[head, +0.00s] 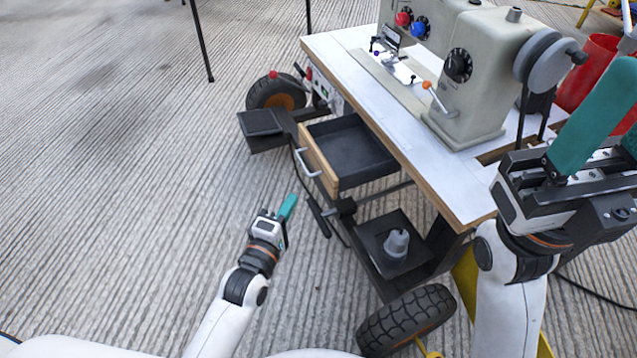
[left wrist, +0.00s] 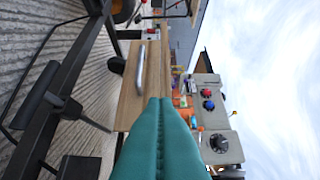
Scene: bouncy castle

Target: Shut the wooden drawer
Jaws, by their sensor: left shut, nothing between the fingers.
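The wooden drawer (head: 319,168) stands pulled out from under the sewing-machine table, its dark inside showing. Its wooden front also shows in the left wrist view (left wrist: 153,75), with a metal handle (left wrist: 140,68) on it. My left gripper (head: 288,206) is shut and empty, in front of the drawer and a little below its handle in the head view. In the left wrist view its teal fingers (left wrist: 160,102) lie together and overlap the drawer front; I cannot tell whether they touch it. My right gripper (head: 612,125) is open at the right, over the table's near end.
The white table (head: 345,48) carries a beige sewing machine (head: 478,75). A dark lower shelf (head: 377,225) holds a grey cone-shaped thing (head: 396,243). A wheel (head: 405,318) stands below, and a pedal-like plate (head: 260,122) sits left of the drawer. The floor at left is clear.

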